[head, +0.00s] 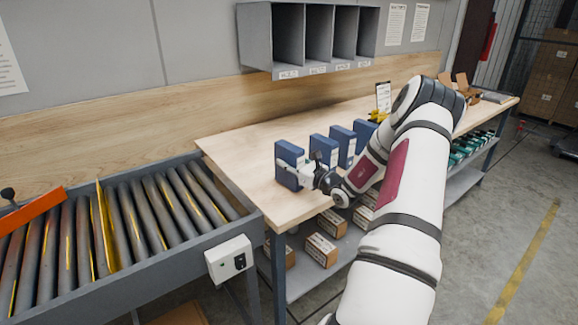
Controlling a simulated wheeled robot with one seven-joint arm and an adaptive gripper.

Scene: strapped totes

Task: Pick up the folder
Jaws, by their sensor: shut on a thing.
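Several blue folders stand upright in a row on the wooden workbench (245,150). The nearest folder (289,157) is at the left end of the row, close to the bench's front corner. My gripper (300,174) is shut on this nearest folder, reaching it from the right. The gripper covers part of its lower side. I cannot tell whether its base touches the bench. A second folder (321,147) and a third folder (343,140) stand behind it to the right. My arm hides part of the row's far end.
A roller conveyor (130,215) with an orange bar (30,210) adjoins the bench on the left. A grey pigeonhole shelf (257,35) hangs on the wall above. Cartons (322,249) sit on the lower shelf. The bench top left of the folders is clear.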

